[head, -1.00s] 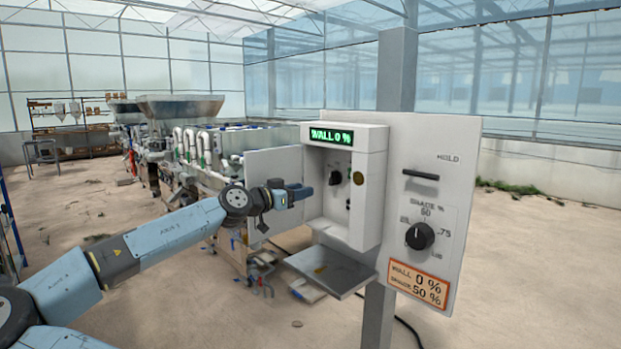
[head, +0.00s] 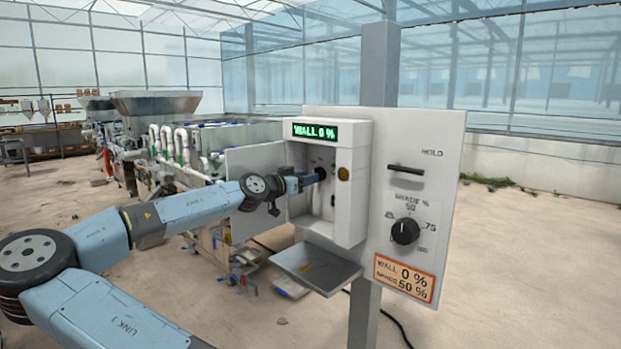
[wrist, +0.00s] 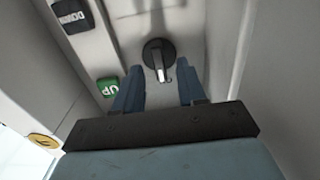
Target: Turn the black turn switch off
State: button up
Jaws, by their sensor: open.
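The black turn switch (wrist: 158,60) sits on the back wall inside the open control box (head: 355,190). In the wrist view it is a round black knob with a pale line along its handle. My gripper (wrist: 157,85) is open, with its two blue fingers apart and pointing at the switch. The knob shows just beyond the fingertips, between their lines, and I cannot tell whether they touch it. In the head view my gripper (head: 318,176) reaches into the box and mostly hides the switch.
Beside the switch are a green UP button (wrist: 108,87) and a black DOWN button (wrist: 70,16). A yellow round button (head: 343,174) is on the box's side. A shade dial (head: 405,231) and a HOLD handle (head: 406,169) are on the panel. A shelf (head: 317,268) juts out below.

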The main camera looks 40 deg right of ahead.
jog(key=shift+d, duration=1.15)
grip_shut()
jog(key=shift+w+a, duration=0.1)
